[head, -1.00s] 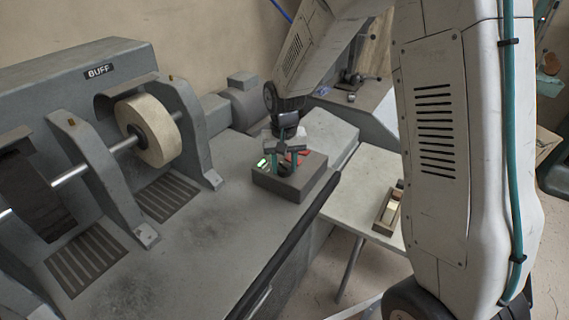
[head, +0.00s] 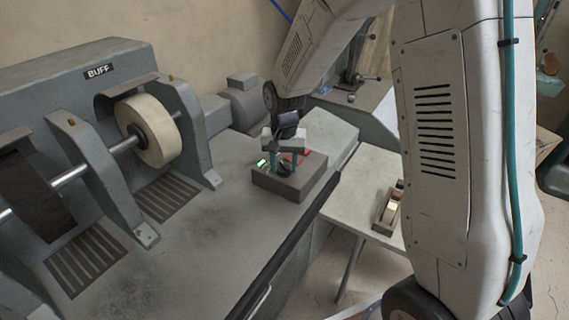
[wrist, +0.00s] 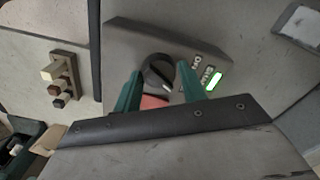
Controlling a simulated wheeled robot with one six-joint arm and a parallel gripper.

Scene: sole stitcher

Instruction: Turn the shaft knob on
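The shaft knob (wrist: 158,72) is a round black dial with a white pointer mark on a dark grey control box (wrist: 120,40). In the wrist view the mark points down and to the right, near printed labels and a lit green indicator (wrist: 213,82). My gripper (wrist: 160,76) has its two green fingers apart, one on each side of the knob. I cannot tell whether they touch it. A red part (wrist: 153,102) shows below the knob, partly hidden. In the head view my gripper (head: 286,162) points down over the box (head: 292,185) on the machine bench.
The buffing wheel (head: 155,129) and its shaft (head: 72,176) stand left of the box, with a motor (head: 245,105) behind. A side table (head: 358,205) with a small wooden tray (head: 388,208) is to the right. The bench top (head: 190,240) in front is clear.

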